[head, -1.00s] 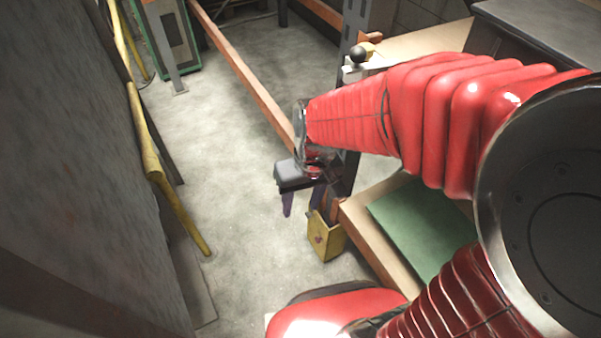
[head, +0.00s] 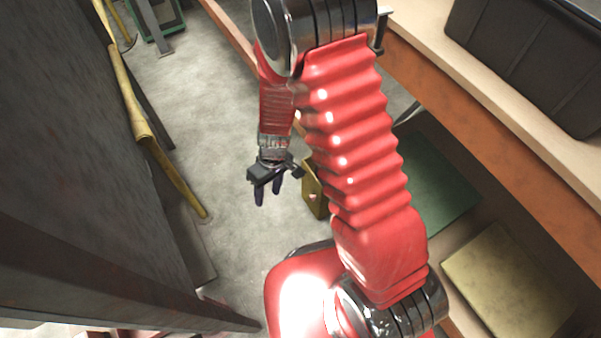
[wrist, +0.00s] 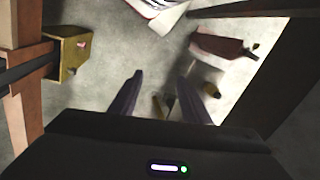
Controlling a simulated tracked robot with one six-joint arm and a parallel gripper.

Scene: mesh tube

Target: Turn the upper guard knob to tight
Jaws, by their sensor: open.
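I cannot make out the upper guard knob in either view now; my arm covers part of the bench post area in the head view. My gripper (head: 268,192) hangs over the open floor, its two dark fingers pointing down and apart. It is left of the yellow box (head: 313,190).
A workbench (head: 480,95) with a black crate (head: 530,60) runs along the right. A green sheet (head: 445,190) and a tan panel (head: 505,280) lie on the lower shelf. A grey wall with a yellow pole (head: 165,165) stands left.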

